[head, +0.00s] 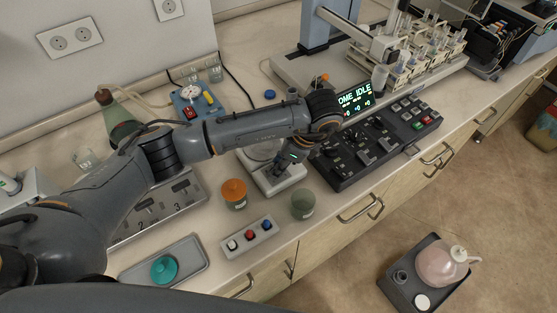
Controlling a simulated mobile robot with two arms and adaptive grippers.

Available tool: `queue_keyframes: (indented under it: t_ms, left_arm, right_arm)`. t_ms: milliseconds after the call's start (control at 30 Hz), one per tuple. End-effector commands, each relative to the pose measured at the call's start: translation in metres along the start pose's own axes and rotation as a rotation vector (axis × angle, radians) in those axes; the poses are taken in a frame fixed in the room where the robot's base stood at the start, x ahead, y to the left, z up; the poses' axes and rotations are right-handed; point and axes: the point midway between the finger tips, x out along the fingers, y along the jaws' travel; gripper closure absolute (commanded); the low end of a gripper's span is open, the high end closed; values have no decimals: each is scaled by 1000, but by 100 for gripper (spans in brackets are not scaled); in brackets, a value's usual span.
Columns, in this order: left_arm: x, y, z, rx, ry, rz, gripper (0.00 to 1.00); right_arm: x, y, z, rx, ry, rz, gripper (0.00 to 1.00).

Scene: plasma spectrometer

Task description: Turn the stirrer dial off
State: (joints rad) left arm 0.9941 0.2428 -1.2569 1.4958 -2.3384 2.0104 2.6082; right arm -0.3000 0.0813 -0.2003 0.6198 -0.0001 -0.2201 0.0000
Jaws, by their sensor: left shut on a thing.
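The stirrer (294,181) is a small white device on the bench, just left of the black control panel. A round, pale, glassy thing shows at its back, partly behind my arm. My left arm reaches across the bench from the left, and its gripper (279,169) points down at the front of the stirrer. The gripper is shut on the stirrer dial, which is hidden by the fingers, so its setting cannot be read. My right gripper is not in view.
The black control panel (372,150) stands close on the right. An orange-lidded jar (234,192), a dark green jar (303,204) and a grey button box (248,237) stand in front of the stirrer. A tray (193,249) with a teal lid lies at front left.

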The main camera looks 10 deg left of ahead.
Motion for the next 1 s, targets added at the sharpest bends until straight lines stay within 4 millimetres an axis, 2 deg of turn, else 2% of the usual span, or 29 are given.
queue_keyframes:
  t_ms: [667,700,800,1000]
  left_arm:
    - [0,-1,0,-61,3,23,100]
    - [0,-1,0,-61,3,23,65]
    - [0,-1,0,-61,3,23,46]
    - [0,-1,0,-60,2,24,46]
  right_arm:
    - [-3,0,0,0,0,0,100]
    - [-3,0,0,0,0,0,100]
    - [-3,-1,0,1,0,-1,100]
    - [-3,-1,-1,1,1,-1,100]
